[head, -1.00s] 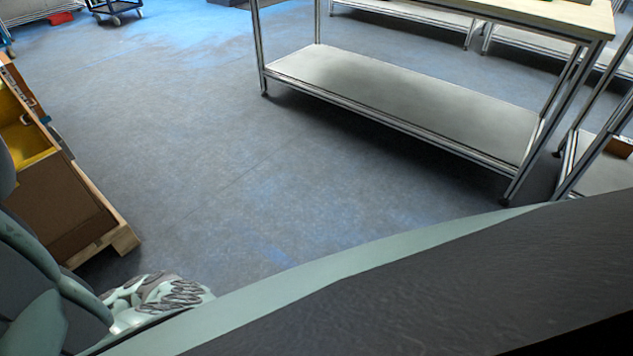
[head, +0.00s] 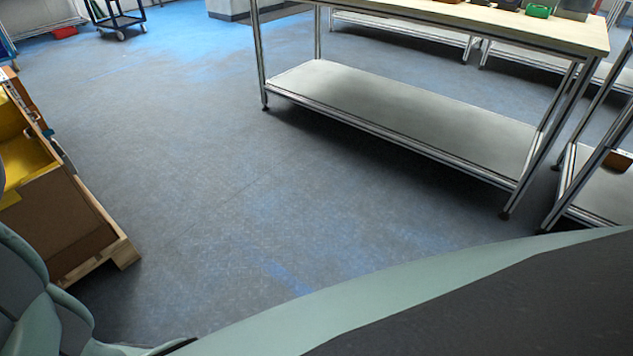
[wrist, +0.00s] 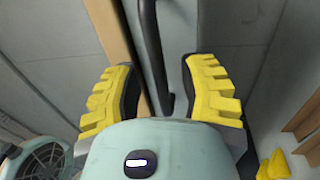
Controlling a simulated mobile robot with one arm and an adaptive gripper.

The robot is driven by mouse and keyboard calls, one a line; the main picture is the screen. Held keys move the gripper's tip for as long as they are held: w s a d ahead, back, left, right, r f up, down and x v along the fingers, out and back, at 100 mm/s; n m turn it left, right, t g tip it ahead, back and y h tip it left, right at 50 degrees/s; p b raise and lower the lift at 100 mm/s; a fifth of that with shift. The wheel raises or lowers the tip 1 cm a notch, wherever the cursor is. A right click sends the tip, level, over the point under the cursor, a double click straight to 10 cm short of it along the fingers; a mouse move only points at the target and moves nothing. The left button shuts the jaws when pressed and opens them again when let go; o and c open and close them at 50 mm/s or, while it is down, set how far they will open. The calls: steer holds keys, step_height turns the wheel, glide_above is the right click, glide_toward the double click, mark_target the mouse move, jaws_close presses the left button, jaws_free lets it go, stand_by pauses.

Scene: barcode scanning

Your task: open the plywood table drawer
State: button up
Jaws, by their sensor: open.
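My gripper (wrist: 158,72) shows in the wrist view with its two yellow ribbed fingers spread apart and empty. A black bar-shaped handle (wrist: 149,35) runs down between the fingers, beyond the palm. It stands in front of pale grey panels, beside a light wooden strip (wrist: 107,30). I cannot tell whether this handle belongs to the plywood table drawer, and no drawer outline is clear. I cannot tell whether the fingers touch the bar. In the head view, a table with a light wooden top (head: 440,17) and metal legs shows no drawer. My gripper is outside the head view.
The table's lower grey shelf (head: 400,110) is bare. A brown box with a yellow inside (head: 25,160) stands on a wooden pallet (head: 115,256) at the left. Another metal-framed stand (head: 590,190) is at the right. The blue-grey floor (head: 190,170) between is open.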

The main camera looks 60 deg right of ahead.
steer(key=shift+a, duration=0.25)
jaws_close()
stand_by(0.3)
steer(key=shift+d, duration=0.1)
